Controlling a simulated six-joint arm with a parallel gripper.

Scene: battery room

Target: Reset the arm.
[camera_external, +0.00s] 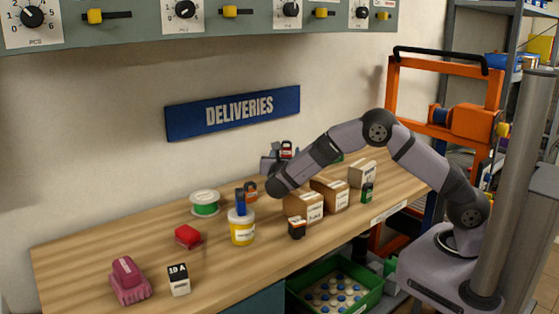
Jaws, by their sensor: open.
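My arm reaches left from its base over the wooden workbench (110,255). Its bent wrist hangs above the bench, behind and left of the cardboard boxes. My gripper (271,163) is at the wrist's far side, small and partly hidden by the wrist. It appears open. A small red and black item (287,149) shows just beside the gripper; I cannot tell whether they touch.
Cardboard boxes (304,204) stand under the forearm, with a small black and orange item (297,228) in front. A yellow tub (242,229), green spool (205,203), red block (188,236) and dark red object (129,281) stand leftward. A green crate (368,297) sits below.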

